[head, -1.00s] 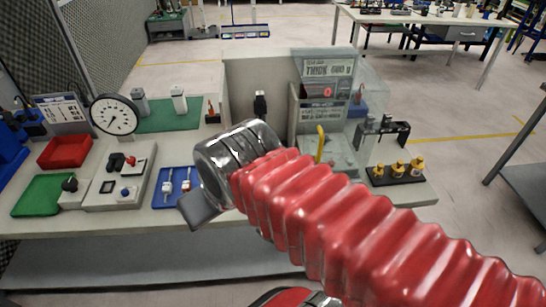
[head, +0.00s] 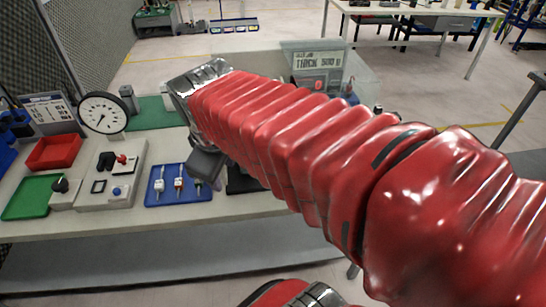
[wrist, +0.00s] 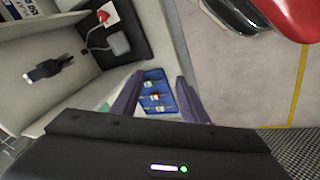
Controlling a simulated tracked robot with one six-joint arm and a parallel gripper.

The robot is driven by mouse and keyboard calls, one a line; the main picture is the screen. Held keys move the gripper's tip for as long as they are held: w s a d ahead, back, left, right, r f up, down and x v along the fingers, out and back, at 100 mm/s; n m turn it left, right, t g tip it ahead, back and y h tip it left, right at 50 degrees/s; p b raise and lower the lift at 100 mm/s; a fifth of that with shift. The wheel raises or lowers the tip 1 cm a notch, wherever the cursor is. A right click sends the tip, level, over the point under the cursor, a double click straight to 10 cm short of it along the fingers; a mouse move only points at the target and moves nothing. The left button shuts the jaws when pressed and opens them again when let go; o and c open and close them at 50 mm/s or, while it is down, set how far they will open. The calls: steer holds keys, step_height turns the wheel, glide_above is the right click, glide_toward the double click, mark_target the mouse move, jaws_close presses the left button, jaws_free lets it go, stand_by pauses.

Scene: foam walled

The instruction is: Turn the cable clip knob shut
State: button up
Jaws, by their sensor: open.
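My gripper (wrist: 160,76) is open and empty in the wrist view. The blue tray (wrist: 144,92) shows between and beyond its two fingers, with several small clip-like pieces on it. In the head view the dark end of my gripper (head: 205,165) hangs just right of the blue tray (head: 152,195), above the bench. The pieces on the tray, such as a white and red one (head: 179,183), stand apart from it. I cannot tell for sure which part is the cable clip knob. My red arm hides much of the bench's right side.
A grey control box (head: 128,180) with knobs, a green tray (head: 25,198), a red bin (head: 53,152) and a round gauge (head: 103,114) stand to the left. A black fitting (wrist: 48,68) sits by the pale walled unit in the wrist view. The bench's front strip looks clear.

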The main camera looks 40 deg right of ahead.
steer(key=w+d+f+n+g+h, duration=0.1)
steer(key=w+d+n+g, duration=0.1)
steer(key=d+n, duration=0.3)
steer(key=w+d+f+n+g+h, duration=0.1)
steer(key=w+d+n, duration=0.4)
steer(key=d, duration=0.6)
steer(key=shift+f+n+g+h, duration=0.3)
steer(key=shift+f+n+g, duration=0.25)
steer(key=shift+f, duration=0.25)
steer(key=x, duration=1.2)
steer(key=shift+s, duration=0.1)
